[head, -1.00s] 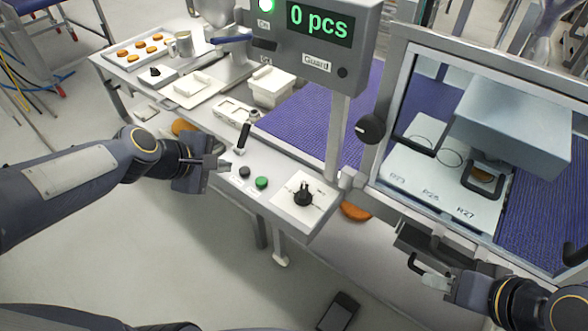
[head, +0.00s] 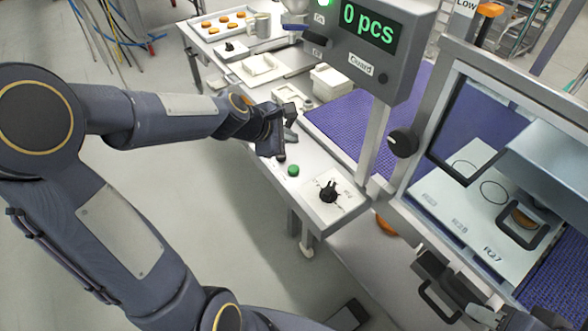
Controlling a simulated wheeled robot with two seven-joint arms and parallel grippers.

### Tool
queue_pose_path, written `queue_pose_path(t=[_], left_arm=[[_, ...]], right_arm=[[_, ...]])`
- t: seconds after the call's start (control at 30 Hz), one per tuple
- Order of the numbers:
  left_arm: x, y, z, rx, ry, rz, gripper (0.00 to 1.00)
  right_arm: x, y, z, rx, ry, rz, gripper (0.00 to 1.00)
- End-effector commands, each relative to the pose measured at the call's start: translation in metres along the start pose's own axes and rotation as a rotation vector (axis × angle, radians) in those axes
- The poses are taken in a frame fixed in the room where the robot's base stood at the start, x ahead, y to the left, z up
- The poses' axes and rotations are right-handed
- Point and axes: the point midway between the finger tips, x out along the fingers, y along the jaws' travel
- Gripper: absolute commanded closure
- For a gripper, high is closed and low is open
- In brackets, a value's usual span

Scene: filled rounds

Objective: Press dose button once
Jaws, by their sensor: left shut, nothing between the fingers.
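The control panel (head: 312,186) on the near end of the bench carries a green button (head: 293,170) and a black rotary knob (head: 329,191). I cannot read the button labels, so I cannot tell which one is the dose button. My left gripper (head: 288,125) is shut and empty, over the panel just behind the green button. It hides the lever and most or all of the dark button beside the green one. Contact with the panel cannot be made out. My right gripper (head: 482,316) is at the lower right near a black handle, its fingers unclear.
A display (head: 369,26) reads "0 pcs" above the panel, on a post. A guarded window box (head: 455,64) stands at the right over a purple belt (head: 340,122). A tray of orange rounds (head: 222,23) and a mug (head: 263,25) stand at the back left.

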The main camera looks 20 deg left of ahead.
Motion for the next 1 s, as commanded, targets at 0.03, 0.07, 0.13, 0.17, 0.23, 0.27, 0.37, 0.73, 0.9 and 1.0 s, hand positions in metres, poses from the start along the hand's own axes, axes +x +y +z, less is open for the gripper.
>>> queue_pose_path(t=[0.03,0.07,0.13,0.17,0.23,0.27,0.37,0.73,0.9,1.0], left_arm=[[0.007,-0.005,-0.005,0.000,0.000,0.000,1.00],[0.009,-0.007,-0.007,0.000,0.000,0.000,1.00],[0.015,-0.011,-0.011,0.000,0.000,0.000,1.00],[0.018,-0.014,-0.013,0.000,0.000,0.000,1.00],[0.026,-0.019,-0.019,0.000,0.000,0.000,1.00],[0.029,-0.021,-0.021,0.000,0.000,0.000,1.00],[0.039,-0.029,-0.029,-0.001,0.000,0.000,1.00],[0.056,-0.041,-0.041,0.001,0.000,0.000,1.00],[0.055,-0.040,-0.040,0.001,0.000,-0.001,1.00],[0.055,-0.040,-0.040,0.001,0.000,0.000,1.00]], right_arm=[[0.008,0.004,0.004,0.000,0.000,0.000,0.64],[0.011,0.005,0.005,0.000,0.000,0.000,0.64],[0.019,0.009,0.009,0.000,0.000,0.000,0.64],[0.022,0.010,0.011,0.000,0.000,0.000,0.64],[0.031,0.014,0.016,0.000,0.000,0.000,0.64],[0.035,0.016,0.018,0.000,0.000,0.000,0.64],[0.048,0.022,0.024,0.000,0.000,0.000,0.64],[0.065,0.030,0.033,0.000,0.000,0.000,0.64],[0.064,0.029,0.032,0.000,0.000,0.000,0.64],[0.064,0.029,0.032,0.000,0.000,0.000,0.64]])
